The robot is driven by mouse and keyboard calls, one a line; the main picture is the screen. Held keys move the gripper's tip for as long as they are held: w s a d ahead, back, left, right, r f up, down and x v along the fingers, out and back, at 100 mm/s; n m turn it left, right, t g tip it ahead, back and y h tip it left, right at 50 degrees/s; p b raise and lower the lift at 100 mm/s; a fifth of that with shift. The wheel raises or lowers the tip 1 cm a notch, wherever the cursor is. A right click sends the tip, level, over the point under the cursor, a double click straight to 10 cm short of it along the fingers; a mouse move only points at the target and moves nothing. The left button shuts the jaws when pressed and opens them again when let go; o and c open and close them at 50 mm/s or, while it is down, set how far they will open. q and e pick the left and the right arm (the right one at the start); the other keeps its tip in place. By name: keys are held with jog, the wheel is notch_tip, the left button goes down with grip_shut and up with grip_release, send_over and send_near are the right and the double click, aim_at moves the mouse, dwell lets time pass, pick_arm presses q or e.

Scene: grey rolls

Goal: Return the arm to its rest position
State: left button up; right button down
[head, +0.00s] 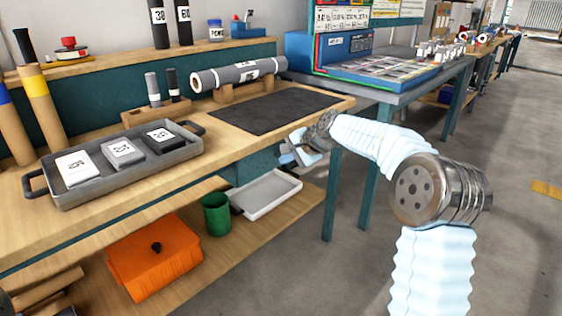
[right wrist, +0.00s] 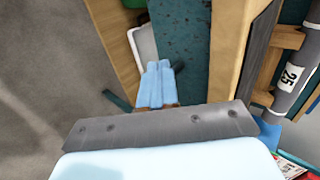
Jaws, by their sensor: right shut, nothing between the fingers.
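My right arm, in a pale quilted sleeve, reaches in from the right of the head view. My right gripper (head: 292,158) is just off the front right corner of the wooden workbench (head: 235,125), apart from any object. Its pale blue fingers (right wrist: 158,84) are together and empty in the right wrist view, with the bench edge and teal panel beyond them. My left gripper does not show.
A grey roll (head: 238,74) marked 25 lies on a wooden cradle behind a dark mat (head: 262,110). A grey tray (head: 110,180) with several labelled blocks stands at left. Below are a white tray (head: 268,196), green cup (head: 215,215) and orange box (head: 155,262). Open floor lies right.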

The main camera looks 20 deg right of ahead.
jog(key=v, duration=0.8)
jog(key=s+a+f+n+g, duration=0.15)
jog(key=a+f, duration=0.25)
jog(key=f, duration=0.7)
jog(key=s+a+f+n+g, duration=0.15)
jog(key=a+f, duration=0.25)
jog(key=f, duration=0.7)
jog(key=s+a+f+n+g, duration=0.1)
jog(key=s+a+f+n, duration=0.2)
jog(key=f, duration=0.8)
jog(key=s+a+f+n+g, duration=0.1)
jog(key=s+a+f, duration=0.3)
jog(key=s, duration=0.4)
jog(key=s+a+f+n+g, duration=0.1)
jog(key=s+a+f+n, duration=0.1)
jog(key=s+a+f, duration=0.2)
jog(key=s+a+f+n+g, duration=0.2)
jog(key=s+a+f, duration=0.3)
jog(key=s, duration=0.8)
notch_tip(320, 180, down, 3)
jog(key=shift+r+n, duration=0.2)
jog(key=shift+n, duration=0.1)
